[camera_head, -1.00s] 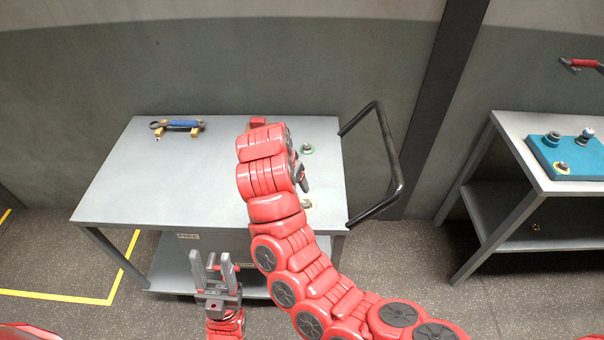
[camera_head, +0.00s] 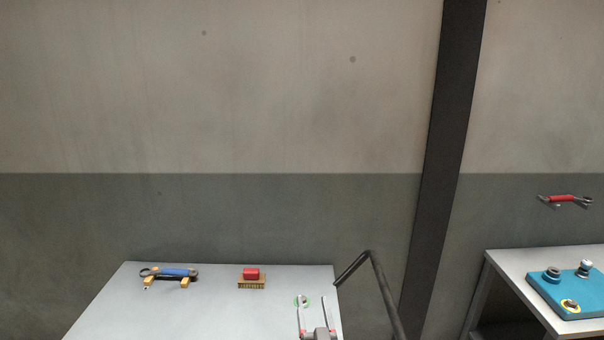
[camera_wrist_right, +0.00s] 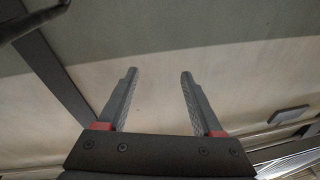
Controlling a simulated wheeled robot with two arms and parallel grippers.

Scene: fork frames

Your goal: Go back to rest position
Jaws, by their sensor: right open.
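My right gripper (camera_head: 311,302) shows at the bottom of the head view, in front of the right part of the grey cart top (camera_head: 215,310). Its two fingers are apart and point up, with nothing between them. My left gripper is outside both views.
A blue-handled tool (camera_head: 178,272) rests on wooden blocks on the cart. A red object (camera_head: 251,273) sits on a wooden block behind. A black cart handle (camera_head: 375,275) juts out right. A teal block with fittings (camera_head: 560,295) lies on the right table.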

